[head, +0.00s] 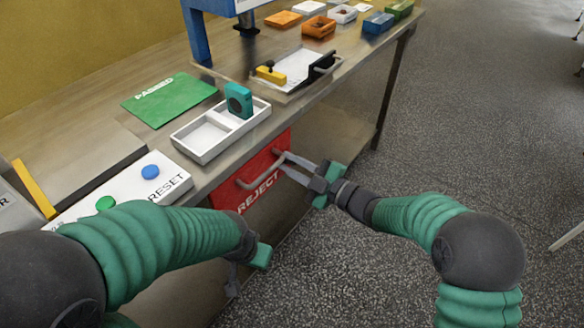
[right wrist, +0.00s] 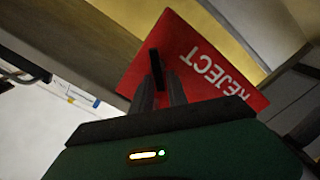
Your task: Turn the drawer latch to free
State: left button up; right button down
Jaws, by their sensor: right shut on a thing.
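The red drawer front (head: 228,194) marked REJECT is set under the table edge and also fills the middle of the right wrist view (right wrist: 200,50). A grey bar handle (head: 262,174) stands out from it. My right gripper (head: 284,161) is at the right end of this handle, its fingers shut on it. In the right wrist view a dark bar (right wrist: 157,68) sits between the fingertips. I cannot make out a separate latch on the drawer. My left gripper (head: 232,284) hangs below the drawer, partly hidden by its arm; its fingers are unclear.
On the table are a white two-part tray (head: 196,156) with a teal block (head: 239,100), a green PASSED mat (head: 168,98), a RESET button panel (head: 128,188) and a tray with a yellow piece (head: 270,74).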

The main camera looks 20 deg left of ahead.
jog(key=n+b, duration=0.2)
jog(key=f+n+b, duration=0.1)
jog(key=n+b, duration=0.5)
jog(key=shift+s+f, duration=0.25)
jog(key=shift+f, duration=0.05)
dwell(0.4)
